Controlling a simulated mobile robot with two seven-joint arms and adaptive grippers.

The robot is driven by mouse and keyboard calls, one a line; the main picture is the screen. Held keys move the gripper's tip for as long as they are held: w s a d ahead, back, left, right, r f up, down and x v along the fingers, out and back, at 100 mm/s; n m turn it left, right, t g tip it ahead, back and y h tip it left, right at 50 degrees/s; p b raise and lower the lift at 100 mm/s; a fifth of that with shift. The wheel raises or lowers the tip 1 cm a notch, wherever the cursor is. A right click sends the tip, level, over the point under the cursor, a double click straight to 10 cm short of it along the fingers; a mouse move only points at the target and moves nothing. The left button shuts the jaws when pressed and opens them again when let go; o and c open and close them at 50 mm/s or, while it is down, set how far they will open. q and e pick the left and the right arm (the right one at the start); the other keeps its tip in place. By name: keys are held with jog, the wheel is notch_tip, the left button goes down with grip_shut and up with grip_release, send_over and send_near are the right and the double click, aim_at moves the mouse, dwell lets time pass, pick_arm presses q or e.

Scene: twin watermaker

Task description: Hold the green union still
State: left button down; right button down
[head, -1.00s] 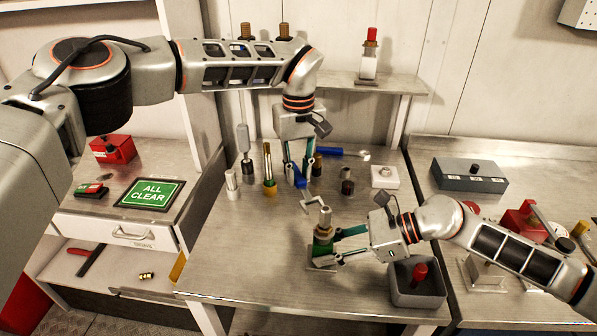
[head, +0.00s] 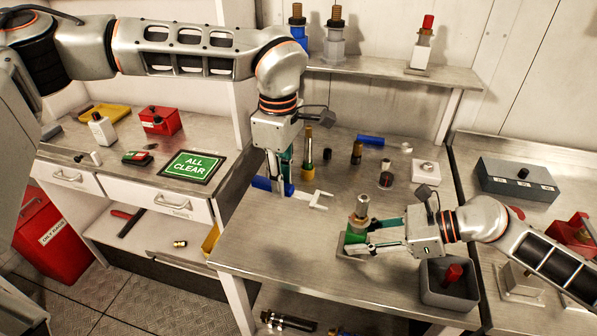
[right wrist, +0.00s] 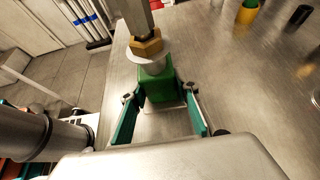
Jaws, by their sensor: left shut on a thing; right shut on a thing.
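The green union (head: 355,238) stands upright on a small plate on the middle bench, with a brass nut and grey fitting on top. In the right wrist view the green body (right wrist: 158,88) sits between my right fingers, below the brass nut (right wrist: 146,46). My right gripper (head: 370,240) is shut on the green union from the right. My left gripper (head: 280,186) is shut on a blue-handled wrench (head: 263,184), left of the union. The wrench's pale open jaw (head: 318,198) points right and is apart from the union's fitting.
A grey bin (head: 436,292) with a red-topped item stands just right of the union. Behind are a brass-topped cylinder (head: 308,150), a blue-handled tool (head: 370,140) and a white block (head: 426,170). The bench front left of the union is clear.

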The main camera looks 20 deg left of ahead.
aim_at(313, 198)
pick_arm(q)
jog(key=shift+s+a+n, duration=0.15)
jog(key=shift+s+n, duration=0.15)
jog(key=shift+s, duration=0.05)
jog(key=shift+s+d+f, duration=0.1)
jog(key=shift+d+f, duration=0.2)
jog(key=shift+d, duration=0.3)
jog(key=shift+w+d+f, duration=0.1)
jog(key=shift+d+f, duration=0.15)
jog(key=shift+d, duration=0.35)
jog(key=shift+s+d+f, duration=0.1)
jog(key=shift+d+f, duration=0.2)
jog(key=shift+d, duration=0.3)
jog(key=shift+f, duration=0.1)
jog(key=shift+s+d, duration=0.1)
jog(key=shift+d, duration=1.75)
jog(key=shift+w+d+m, duration=0.2)
jog(key=shift+w+m, duration=0.5)
jog(key=shift+m, duration=0.15)
jog(key=shift+w+d+m, duration=0.2)
jog(key=shift+w+m, duration=0.45)
jog(key=shift+m, duration=0.15)
jog(key=shift+w+d+m, duration=0.2)
jog(key=shift+w+m, duration=0.5)
jog(key=shift+m, duration=0.15)
